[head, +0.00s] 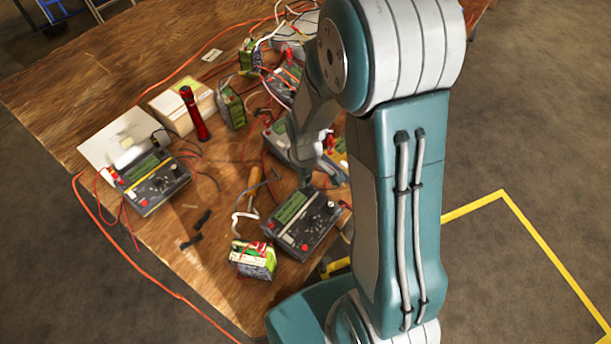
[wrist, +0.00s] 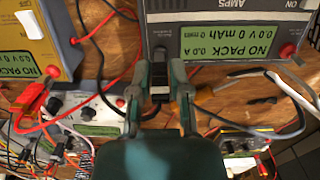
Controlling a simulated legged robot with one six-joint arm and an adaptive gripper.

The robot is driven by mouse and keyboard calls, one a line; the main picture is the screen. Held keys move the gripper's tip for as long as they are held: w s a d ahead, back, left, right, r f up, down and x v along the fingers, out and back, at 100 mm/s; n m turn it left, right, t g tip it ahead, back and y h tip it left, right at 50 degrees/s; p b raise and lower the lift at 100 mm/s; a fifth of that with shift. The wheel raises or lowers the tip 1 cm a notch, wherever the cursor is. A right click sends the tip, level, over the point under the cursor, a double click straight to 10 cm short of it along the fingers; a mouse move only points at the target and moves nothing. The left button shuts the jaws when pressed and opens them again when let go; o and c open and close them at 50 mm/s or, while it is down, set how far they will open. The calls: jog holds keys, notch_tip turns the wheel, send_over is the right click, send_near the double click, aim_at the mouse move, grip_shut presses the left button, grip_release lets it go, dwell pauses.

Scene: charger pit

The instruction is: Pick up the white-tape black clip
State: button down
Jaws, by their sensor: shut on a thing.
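In the wrist view my gripper (wrist: 160,76) points at the bench, with its two green-grey fingers on either side of a small dark piece, the black clip (wrist: 160,92). The fingers are shut on it.
A charger (head: 300,222) stands close to my gripper, and another (head: 152,184) is at the left. A red flashlight (head: 194,115), battery packs (head: 253,261) and loose cables crowd the wooden bench (head: 60,95). Small black pieces (head: 203,219) lie on bare wood.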

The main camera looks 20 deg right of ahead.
jog(key=shift+r, duration=0.1)
jog(key=shift+r, duration=0.25)
notch_tip(320, 180, up, 2)
jog(key=shift+r, duration=0.1)
jog(key=s+a+r, duration=0.2)
jog(key=s+r, duration=0.8)
jog(key=s, duration=0.4)
jog(key=shift+a+r, duration=0.1)
jog(key=shift+r, duration=0.05)
jog(key=a+n, duration=0.4)
jog(key=a, duration=1.4)
jog(key=shift+w+n, duration=0.3)
jog(key=shift+w, duration=0.1)
